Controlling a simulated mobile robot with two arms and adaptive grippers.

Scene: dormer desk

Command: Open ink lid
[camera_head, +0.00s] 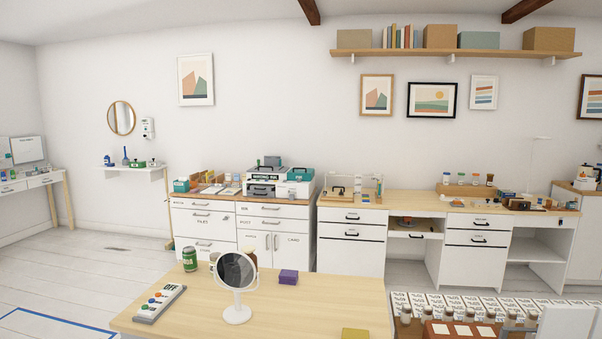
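No thing in view is clearly marked as the ink lid. A grey and white printer-like machine (260,183) stands on the white cabinets along the back wall, left of centre. It has dark lettering across its front that is too small to read surely. A teal-topped unit (299,174) sits against its right side. Whether any lid on either is open or shut is too small to tell. Neither of my grippers is in view.
A wooden table (300,318) stands in front, with a round mirror (237,285), a green can (190,259), a purple box (288,277) and a button panel (160,303). Boxed rows (470,303) fill the lower right. White floor (95,262) is open at left.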

